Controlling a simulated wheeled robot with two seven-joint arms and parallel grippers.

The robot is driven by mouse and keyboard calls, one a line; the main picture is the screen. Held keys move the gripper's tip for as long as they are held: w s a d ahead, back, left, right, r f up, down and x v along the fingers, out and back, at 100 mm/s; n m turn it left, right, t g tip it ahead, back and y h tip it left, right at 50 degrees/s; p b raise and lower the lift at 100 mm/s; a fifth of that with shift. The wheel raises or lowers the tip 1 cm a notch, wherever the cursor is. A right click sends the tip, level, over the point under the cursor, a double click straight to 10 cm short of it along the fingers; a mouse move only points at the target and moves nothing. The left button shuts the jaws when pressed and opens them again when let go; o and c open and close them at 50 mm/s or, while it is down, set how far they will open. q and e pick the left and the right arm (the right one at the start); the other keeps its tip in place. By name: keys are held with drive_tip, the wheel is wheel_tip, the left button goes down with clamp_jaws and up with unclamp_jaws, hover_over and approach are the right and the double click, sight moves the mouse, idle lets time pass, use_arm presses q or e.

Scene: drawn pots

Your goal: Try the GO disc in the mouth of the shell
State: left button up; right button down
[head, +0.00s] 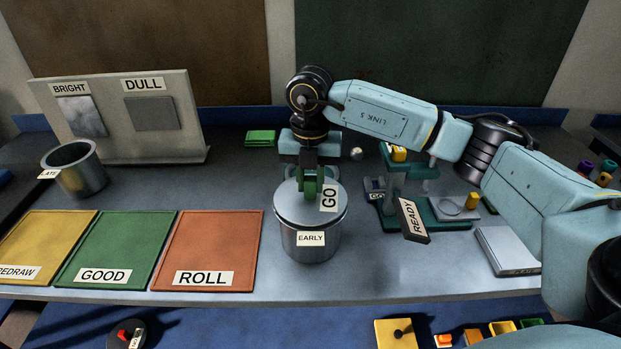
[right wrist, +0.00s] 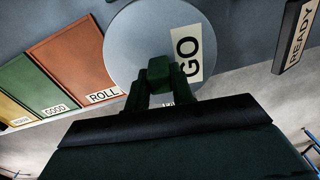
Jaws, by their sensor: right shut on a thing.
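The GO disc (head: 290,205) is a round grey metal plate with a GO label and a green grip piece on top. My right gripper (head: 318,196) points down and is shut on that grip piece. The disc lies level over the EARLY shell (head: 309,250), an upright metal cup, and hides its mouth. I cannot tell whether the disc touches the rim or sits just above it. In the right wrist view the disc (right wrist: 130,50) lies beyond my fingers and the shell is hidden beneath it. My left gripper is not in view.
An open LATE shell (head: 85,175) stands at the left. The yellow, green (head: 105,250) and orange ROLL (head: 208,250) trays lie left of the EARLY shell. A green stand (head: 440,212) and the READY sign (head: 412,220) are on the right, with a grey box (head: 508,250) beyond.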

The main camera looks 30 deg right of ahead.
sight(311, 179)
drive_tip(key=shift+f+b, duration=0.35)
drive_tip(key=shift+f, duration=0.25)
drive_tip(key=c, duration=1.1)
unclamp_jaws()
drive_tip(key=shift+r, duration=0.1)
wheel_tip(311, 179, up, 13)
drive_tip(key=shift+r, duration=0.15)
